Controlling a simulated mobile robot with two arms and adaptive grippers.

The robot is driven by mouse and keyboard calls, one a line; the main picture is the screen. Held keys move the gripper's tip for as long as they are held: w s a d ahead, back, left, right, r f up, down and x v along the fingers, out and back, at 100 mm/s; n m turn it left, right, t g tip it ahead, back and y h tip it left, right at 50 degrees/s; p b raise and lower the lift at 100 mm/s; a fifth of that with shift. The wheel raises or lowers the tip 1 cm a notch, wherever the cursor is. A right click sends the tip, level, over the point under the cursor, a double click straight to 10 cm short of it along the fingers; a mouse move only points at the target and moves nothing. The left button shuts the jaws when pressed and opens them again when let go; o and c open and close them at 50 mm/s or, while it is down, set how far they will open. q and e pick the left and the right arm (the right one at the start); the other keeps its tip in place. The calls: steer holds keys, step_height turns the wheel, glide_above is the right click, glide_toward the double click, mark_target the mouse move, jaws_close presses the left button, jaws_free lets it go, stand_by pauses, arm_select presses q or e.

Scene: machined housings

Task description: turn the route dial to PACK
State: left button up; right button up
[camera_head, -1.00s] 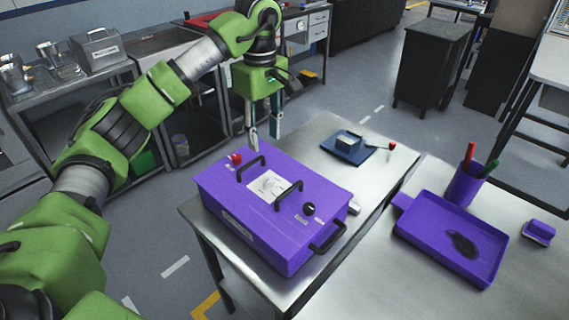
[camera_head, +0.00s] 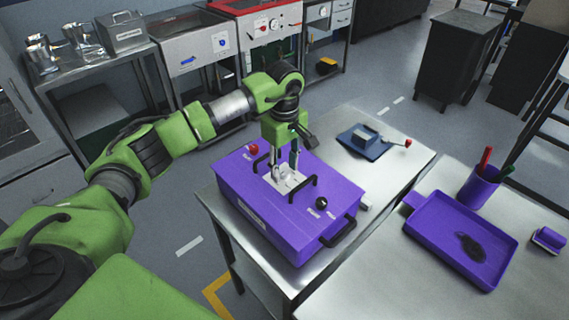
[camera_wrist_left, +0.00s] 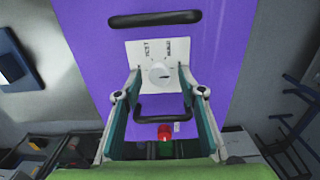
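The purple housing (camera_head: 275,225) stands on the steel table. A white plate (camera_wrist_left: 140,50) on its top carries a pale round dial (camera_wrist_left: 160,73) with a dark mark; two small labels above the dial are too blurred to read surely. My left gripper (camera_head: 284,170) points down over the plate, between the two black handles. Its fingers are open on either side of the dial in the left wrist view (camera_wrist_left: 160,80), with nothing held. I cannot tell whether they touch it. A black knob (camera_head: 321,201) with labels sits at the housing's right end. My right gripper is not in view.
One black handle (camera_wrist_left: 163,107) lies between my fingers' bases in the wrist view, the other (camera_wrist_left: 154,19) beyond the plate. A red knob (camera_head: 253,148) sits at the housing's far left. A blue pad (camera_head: 364,144), purple tray (camera_head: 440,240) and pen cup (camera_head: 476,190) stand to the right.

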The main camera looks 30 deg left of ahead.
arm_select(q)
steer(key=shift+f, duration=0.25)
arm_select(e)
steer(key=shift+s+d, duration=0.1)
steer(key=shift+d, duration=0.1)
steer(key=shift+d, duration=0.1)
arm_select(q)
jaws_close()
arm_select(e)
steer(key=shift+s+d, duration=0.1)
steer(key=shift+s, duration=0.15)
